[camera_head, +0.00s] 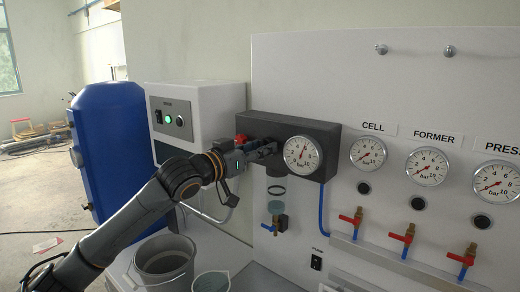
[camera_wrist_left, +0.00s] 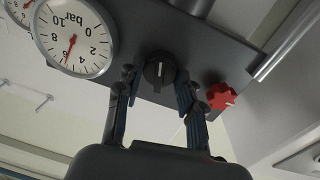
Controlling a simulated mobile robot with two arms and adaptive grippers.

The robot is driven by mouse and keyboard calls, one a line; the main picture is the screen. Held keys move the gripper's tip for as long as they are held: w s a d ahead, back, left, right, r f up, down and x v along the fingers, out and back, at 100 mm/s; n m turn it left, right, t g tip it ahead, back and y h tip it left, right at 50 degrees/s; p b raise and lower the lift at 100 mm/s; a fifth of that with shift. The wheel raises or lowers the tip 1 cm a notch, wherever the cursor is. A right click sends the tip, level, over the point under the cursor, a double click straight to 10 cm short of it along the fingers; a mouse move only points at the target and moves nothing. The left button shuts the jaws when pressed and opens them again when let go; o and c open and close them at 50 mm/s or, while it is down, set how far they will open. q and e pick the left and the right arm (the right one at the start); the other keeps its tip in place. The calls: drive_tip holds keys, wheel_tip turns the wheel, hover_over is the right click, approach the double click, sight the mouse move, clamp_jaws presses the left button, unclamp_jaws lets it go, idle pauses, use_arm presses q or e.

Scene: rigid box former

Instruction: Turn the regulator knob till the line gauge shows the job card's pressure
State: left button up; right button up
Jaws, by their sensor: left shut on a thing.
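The regulator knob (camera_wrist_left: 160,70) is black and round with a pale mark. No job card can be made out. My right gripper is not in view.
A red star-shaped handle (camera_wrist_left: 222,96) is beside the knob. The CELL (camera_head: 368,153), FORMER (camera_head: 427,166) and PRESS (camera_head: 496,181) gauges have needles low on their scales. Red-handled valves (camera_head: 402,238) stand below them. A grey bucket (camera_head: 165,262) stands below my arm.

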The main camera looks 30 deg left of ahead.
use_arm(q)
drive_tip(key=o, duration=1.2)
drive_tip(key=shift+s+a+f, duration=0.1)
drive_tip(key=shift+s+a, duration=0.2)
drive_tip(key=shift+s, duration=1.7)
drive_tip(key=shift+s+a, duration=0.35)
drive_tip(key=shift+s, duration=1.6)
drive_tip(key=shift+s+a+f, duration=0.1)
drive_tip(key=shift+s+a, duration=0.2)
drive_tip(key=shift+s, duration=1.7)
